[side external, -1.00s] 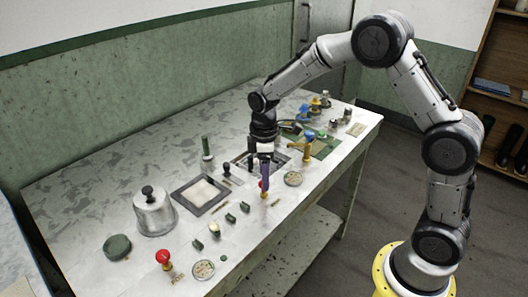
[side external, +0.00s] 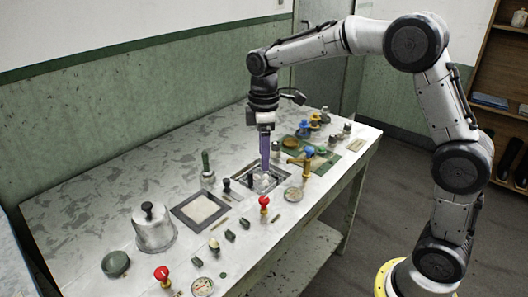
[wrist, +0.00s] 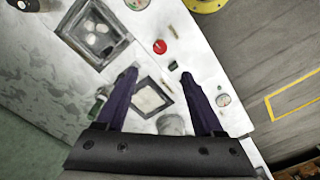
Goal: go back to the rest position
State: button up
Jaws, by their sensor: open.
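My gripper (side external: 266,168) hangs pointing down above the worktable, clear of the things on it. In the wrist view its two purple fingers (wrist: 160,73) are spread apart with nothing between them. A red-topped knob (side external: 264,202) stands upright on the table just in front of the gripper in the side view. The red knob also shows ahead of the fingers in the wrist view (wrist: 159,47). A square-framed basin (side external: 277,185) with pale round things in it lies under and behind the fingertips.
A second framed basin (side external: 182,214), a lidded metal pot (side external: 154,234), a dark green round piece (side external: 116,264) and another red knob (side external: 162,273) stand to the left. A brass tap-like piece (side external: 307,163) and blue and yellow pieces stand to the right. The table's back left is clear.

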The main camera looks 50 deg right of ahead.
jog(key=s+r+m+t, duration=0.1)
jog(key=s+r+t, duration=0.3)
jog(key=s+r, duration=0.75)
jog(key=s+f+m, duration=0.3)
jog(key=s+m, duration=0.1)
jog(key=s, duration=0.3)
jog(key=s+f+m+t, duration=0.1)
jog(key=s+f+m, duration=0.3)
jog(key=s, duration=0.3)
jog(key=shift+s+a+t, duration=0.25)
jog(key=shift+s+t, duration=0.05)
